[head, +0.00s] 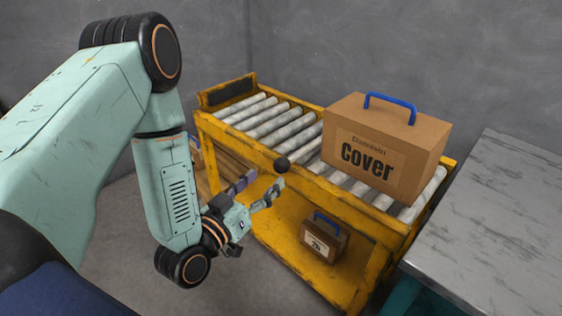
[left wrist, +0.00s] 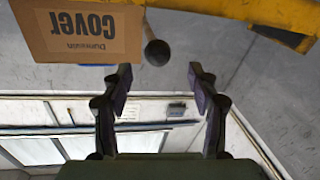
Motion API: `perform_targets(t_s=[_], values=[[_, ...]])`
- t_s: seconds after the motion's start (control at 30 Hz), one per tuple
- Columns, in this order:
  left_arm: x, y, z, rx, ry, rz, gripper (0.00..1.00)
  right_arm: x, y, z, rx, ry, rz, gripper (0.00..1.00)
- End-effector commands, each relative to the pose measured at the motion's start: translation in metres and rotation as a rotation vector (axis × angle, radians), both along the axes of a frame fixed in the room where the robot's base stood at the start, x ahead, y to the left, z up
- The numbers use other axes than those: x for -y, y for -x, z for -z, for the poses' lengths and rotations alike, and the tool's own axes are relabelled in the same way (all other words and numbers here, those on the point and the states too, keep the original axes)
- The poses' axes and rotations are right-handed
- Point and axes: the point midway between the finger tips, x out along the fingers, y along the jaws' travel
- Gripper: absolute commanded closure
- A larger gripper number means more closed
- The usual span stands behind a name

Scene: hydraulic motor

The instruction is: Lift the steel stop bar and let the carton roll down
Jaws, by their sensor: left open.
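The carton (head: 362,180), brown with a blue handle and the word "Cover", rests upright on the rollers of the yellow conveyor (head: 290,183). It also shows upside down in the left wrist view (left wrist: 88,50). A dark round knob (head: 282,163) stands at the conveyor's near side, left of the carton; it looks like the end of the stop bar, whose length I cannot make out. In the left wrist view a bar end (left wrist: 157,52) lies just beyond my fingertips, between them. My left gripper (head: 263,186) is open and empty, close to the knob, apparently not touching it.
A smaller carton (head: 323,238) with a blue handle sits on the conveyor's lower shelf. A grey metal-topped table (head: 500,215) stands close to the right. Grey walls are behind. The rollers left of the carton (head: 262,115) are clear.

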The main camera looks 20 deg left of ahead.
Motion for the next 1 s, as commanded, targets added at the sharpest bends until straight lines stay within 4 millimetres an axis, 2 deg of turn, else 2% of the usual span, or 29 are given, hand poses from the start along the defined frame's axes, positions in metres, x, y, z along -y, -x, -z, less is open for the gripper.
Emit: perform_targets(t_s=[0.5,0.87,1.0], values=[[0.013,-0.069,0.001,0.002,-0.003,0.005,0.4,0.0,0.0,0.025,-0.001,0.0,0.0,0.43],[0.012,-0.078,0.0,0.0,-0.002,0.002,0.4,0.0,0.0,0.025,-0.001,0.0,0.0,0.43],[0.012,-0.078,0.0,0.0,-0.002,0.002,0.5,0.0,0.0,0.025,-0.001,0.0,0.0,0.43]])
